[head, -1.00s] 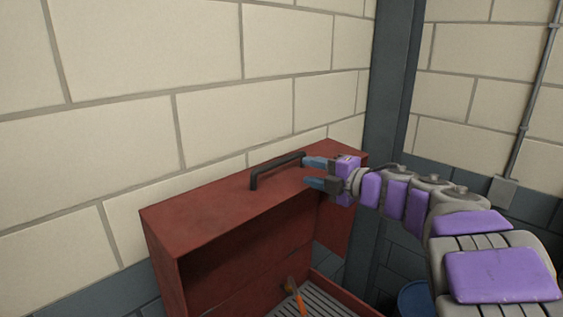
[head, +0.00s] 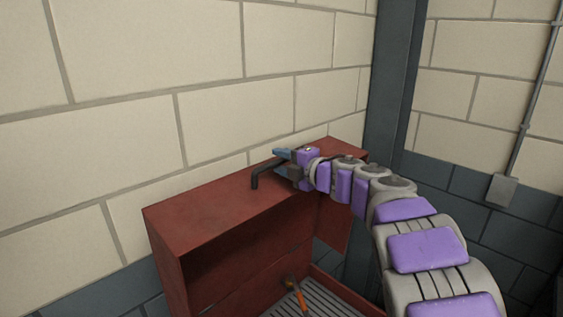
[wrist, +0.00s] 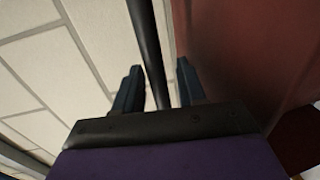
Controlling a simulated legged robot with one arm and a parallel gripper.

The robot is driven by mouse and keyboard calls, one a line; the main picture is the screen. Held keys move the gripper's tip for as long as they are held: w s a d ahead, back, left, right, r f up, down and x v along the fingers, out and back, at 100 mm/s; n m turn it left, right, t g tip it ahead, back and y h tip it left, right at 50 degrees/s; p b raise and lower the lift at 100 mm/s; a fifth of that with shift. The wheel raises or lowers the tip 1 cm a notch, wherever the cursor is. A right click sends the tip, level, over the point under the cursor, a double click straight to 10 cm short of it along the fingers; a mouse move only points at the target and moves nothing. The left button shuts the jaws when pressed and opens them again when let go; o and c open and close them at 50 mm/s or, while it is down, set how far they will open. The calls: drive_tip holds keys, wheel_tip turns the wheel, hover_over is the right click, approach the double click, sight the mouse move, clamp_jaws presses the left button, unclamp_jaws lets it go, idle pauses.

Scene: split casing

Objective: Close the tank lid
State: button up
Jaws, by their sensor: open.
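The red tank lid (head: 215,213) stands raised against the block wall, its hollow inside facing the front. A black bar handle (head: 256,180) runs along its upper face. My gripper (head: 277,162) is at the handle's right part, with its jaws open and pointing left. In the wrist view, the handle (wrist: 148,50) passes between the two open fingers (wrist: 158,88), with a gap on either side. The handle's far end is hidden by my gripper in the head view.
Below the lid is the red tank body (head: 345,292) with a slatted grey grate (head: 322,300). An orange-handled tool (head: 300,297) lies on the grate. A dark post (head: 390,85) stands behind my arm, and the block wall is close behind the lid.

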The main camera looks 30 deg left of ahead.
drive_tip(key=shift+a+f, duration=0.1)
drive_tip(key=shift+a, duration=0.1)
drive_tip(key=c, duration=0.5)
clamp_jaws()
drive_tip(key=shift+f, duration=0.1)
